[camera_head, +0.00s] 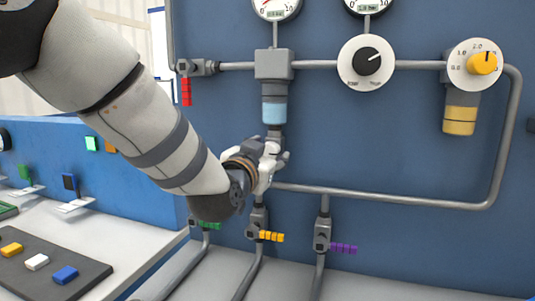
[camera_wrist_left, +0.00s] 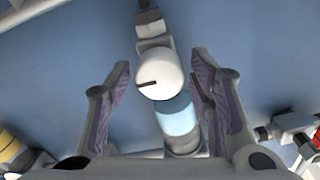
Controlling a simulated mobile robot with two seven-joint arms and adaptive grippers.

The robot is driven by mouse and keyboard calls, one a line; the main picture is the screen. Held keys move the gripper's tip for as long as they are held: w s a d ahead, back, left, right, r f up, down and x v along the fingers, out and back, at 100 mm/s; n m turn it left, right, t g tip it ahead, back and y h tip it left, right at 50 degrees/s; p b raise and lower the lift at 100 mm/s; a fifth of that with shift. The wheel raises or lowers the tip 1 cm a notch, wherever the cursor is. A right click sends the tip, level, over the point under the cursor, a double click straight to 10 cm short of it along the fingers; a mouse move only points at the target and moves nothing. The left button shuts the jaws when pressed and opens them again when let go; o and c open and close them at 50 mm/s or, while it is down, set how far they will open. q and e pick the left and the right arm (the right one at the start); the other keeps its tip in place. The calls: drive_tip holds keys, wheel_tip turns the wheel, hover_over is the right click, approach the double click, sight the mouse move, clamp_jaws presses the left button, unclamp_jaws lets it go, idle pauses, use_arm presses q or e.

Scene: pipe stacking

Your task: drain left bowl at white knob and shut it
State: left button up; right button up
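The left bowl (camera_head: 274,112) is light blue and hangs under a grey block on the blue panel. It also shows in the left wrist view (camera_wrist_left: 177,118), below the white knob (camera_wrist_left: 159,74). The knob is round with a dark mark pointing left. In the head view my left gripper (camera_head: 276,158) is just below the bowl and hides the knob. In the left wrist view its fingers are open, one on each side of the knob, with gaps between. Whether the fingertips reach as deep as the knob is unclear. My right gripper is not in view.
A white dial with a black knob (camera_head: 367,62) and one with a yellow knob (camera_head: 482,63) are to the right. A yellow bowl (camera_head: 460,118) hangs at far right. Green, orange (camera_head: 271,236) and purple (camera_head: 343,248) handles are below; a red handle (camera_head: 186,92) is upper left.

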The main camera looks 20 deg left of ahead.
use_arm(q)
drive_tip(key=c, duration=0.8)
drive_tip(key=shift+n, duration=0.3)
drive_tip(key=n, duration=0.3)
drive_tip(key=shift+n, duration=0.3)
drive_tip(key=n, duration=0.4)
drive_tip(key=shift+a, duration=0.1)
drive_tip(key=n, duration=0.5)
drive_tip(key=shift+n, duration=2.3)
